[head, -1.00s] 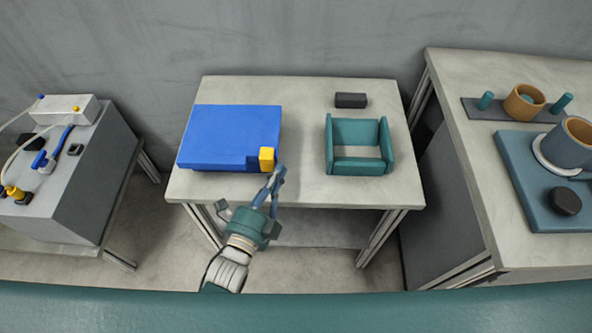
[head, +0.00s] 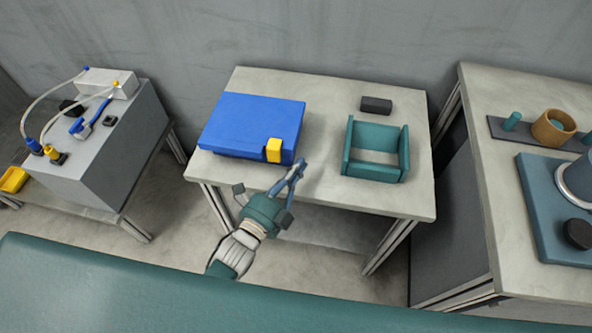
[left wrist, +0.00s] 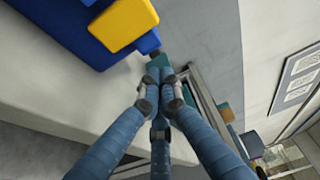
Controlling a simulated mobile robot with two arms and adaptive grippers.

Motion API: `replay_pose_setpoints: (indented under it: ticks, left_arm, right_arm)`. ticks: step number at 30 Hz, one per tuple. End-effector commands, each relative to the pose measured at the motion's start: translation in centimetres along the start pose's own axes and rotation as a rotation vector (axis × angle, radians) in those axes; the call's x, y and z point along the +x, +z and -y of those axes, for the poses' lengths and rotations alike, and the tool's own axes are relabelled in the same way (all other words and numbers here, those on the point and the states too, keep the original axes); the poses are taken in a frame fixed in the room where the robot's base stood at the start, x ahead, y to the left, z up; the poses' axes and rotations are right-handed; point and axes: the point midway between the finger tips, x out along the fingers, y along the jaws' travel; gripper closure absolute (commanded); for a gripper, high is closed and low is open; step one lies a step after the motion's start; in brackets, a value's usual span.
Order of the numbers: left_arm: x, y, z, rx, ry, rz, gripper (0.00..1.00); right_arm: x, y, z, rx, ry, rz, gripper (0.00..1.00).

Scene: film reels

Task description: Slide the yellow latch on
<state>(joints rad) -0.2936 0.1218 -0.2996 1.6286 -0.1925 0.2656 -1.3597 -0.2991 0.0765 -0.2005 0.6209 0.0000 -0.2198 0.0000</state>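The yellow latch (head: 273,150) is on the front face of the blue box (head: 248,120), near its right corner. It sits at the left end of a dark blue strip (head: 288,157), whose bare part shows to its right. My left gripper (head: 299,168) is just right of and in front of the box corner, apart from the latch. In the left wrist view the latch (left wrist: 122,24) is at the top left, beyond the fingers. The fingertips (left wrist: 160,88) are together, with nothing seen between them. My right gripper is not in view.
A teal open-topped holder (head: 376,170) stands right of the box, with a dark block (head: 376,105) behind it. The table (head: 320,115) is bare between box and holder. A grey cabinet (head: 105,150) stands left; another table (head: 530,250) stands right.

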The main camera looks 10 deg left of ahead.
Motion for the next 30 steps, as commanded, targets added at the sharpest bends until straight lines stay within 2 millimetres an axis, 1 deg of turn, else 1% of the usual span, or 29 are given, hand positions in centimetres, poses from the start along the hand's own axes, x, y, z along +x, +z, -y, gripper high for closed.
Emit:
replay_pose_setpoints:
  ticks: [4, 7, 8, 13, 16, 21, 27, 29, 30]
  left_arm:
    - [-2.2, 0.1, -0.3, 0.0, 0.004, 0.001, 1.0]
    - [-3.8, 0.0, -0.3, 0.0, 0.005, 0.001, 1.0]
    - [-4.3, 0.0, -0.3, 0.0, 0.004, 0.001, 1.0]
    - [-7.2, 0.0, -0.3, -0.001, 0.004, 0.001, 1.0]
    - [-8.6, 0.0, -0.2, -0.001, 0.004, 0.0, 1.0]
    - [-9.9, 0.0, -0.1, 0.0, 0.001, 0.0, 1.0]
    - [-10.0, 0.0, 0.0, 0.0, 0.001, 0.0, 1.0]
    - [-10.0, 0.1, -0.5, -0.009, 0.011, 0.002, 1.0]
    - [-10.1, 0.2, -1.3, -0.025, 0.026, 0.006, 1.0]
  right_arm:
    - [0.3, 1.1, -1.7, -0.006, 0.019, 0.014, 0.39]
    - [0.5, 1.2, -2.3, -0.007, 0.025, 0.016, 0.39]
    - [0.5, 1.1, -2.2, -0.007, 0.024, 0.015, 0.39]
    - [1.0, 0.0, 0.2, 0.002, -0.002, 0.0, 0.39]
    - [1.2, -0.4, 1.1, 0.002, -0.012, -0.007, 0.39]
    - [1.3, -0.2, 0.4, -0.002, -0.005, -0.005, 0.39]
    - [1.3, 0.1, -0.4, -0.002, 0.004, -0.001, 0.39]
    - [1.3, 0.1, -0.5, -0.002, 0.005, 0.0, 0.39]
    - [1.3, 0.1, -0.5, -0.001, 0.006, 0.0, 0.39]
